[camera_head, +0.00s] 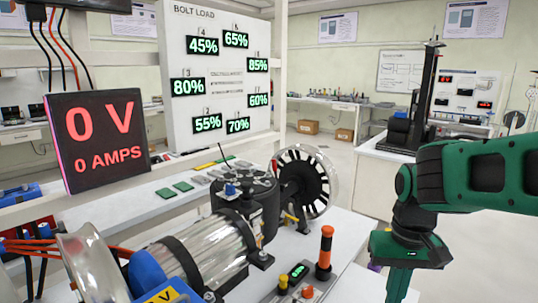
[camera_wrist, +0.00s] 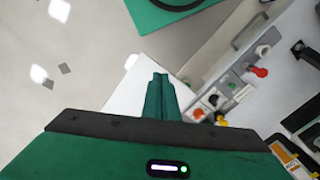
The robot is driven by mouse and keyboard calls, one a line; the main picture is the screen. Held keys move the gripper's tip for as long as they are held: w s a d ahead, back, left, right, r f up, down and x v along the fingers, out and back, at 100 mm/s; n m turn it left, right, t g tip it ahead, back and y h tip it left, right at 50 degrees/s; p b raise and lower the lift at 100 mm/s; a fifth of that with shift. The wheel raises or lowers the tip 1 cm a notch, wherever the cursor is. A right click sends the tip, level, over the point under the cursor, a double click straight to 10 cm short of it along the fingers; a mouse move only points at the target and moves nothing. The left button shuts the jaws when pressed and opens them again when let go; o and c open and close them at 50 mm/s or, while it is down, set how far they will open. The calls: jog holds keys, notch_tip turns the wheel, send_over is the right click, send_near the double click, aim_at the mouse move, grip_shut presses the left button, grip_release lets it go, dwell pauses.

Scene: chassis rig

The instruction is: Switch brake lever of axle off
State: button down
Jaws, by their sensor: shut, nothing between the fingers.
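The axle rig stands on the white bench, with a spoked wheel (camera_head: 305,182) at its far end and a clear cylinder (camera_head: 205,250) in front. A small yellow lever-like part (camera_head: 291,217) sits low beside the wheel; I cannot tell if it is the axle's brake lever or how it is set. An upright orange and black handle (camera_head: 325,250) stands on the bench at the right. My gripper (camera_head: 399,284) points down, right of the bench controls, apart from them. Its green fingers also show in the wrist view (camera_wrist: 160,92), shut and empty; their tips are cut off in the head view.
A small control box with a green display (camera_head: 298,271) and coloured knobs sits at the front. The wrist view shows a grey panel with a red knob (camera_wrist: 260,72). A black display (camera_head: 97,137) reads 0 V. Floor is open beyond the bench's right edge.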

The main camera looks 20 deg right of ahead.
jog(key=w+d+r+n, duration=0.1)
jog(key=w+r, duration=0.5)
jog(key=w, duration=0.4)
jog(key=w+d+r+n+t, duration=0.1)
jog(key=w+r, duration=0.5)
jog(key=w, duration=0.3)
jog(key=w+d+r+n, duration=0.1)
jog(key=w+r+n, duration=0.1)
jog(key=w+r, duration=0.6)
jog(key=w+a+r+n+t, duration=0.1)
jog(key=w+a+n, duration=0.1)
jog(key=w, duration=1.5)
jog(key=w+a+r+n+t+y, duration=0.1)
jog(key=w+a+r+n, duration=0.1)
jog(key=w, duration=1.5)
jog(key=shift+w+a+r+n+t, duration=0.15)
jog(key=shift+w+a+n+t, duration=0.15)
jog(key=shift+a+n, duration=0.45)
jog(key=shift+d, duration=0.15)
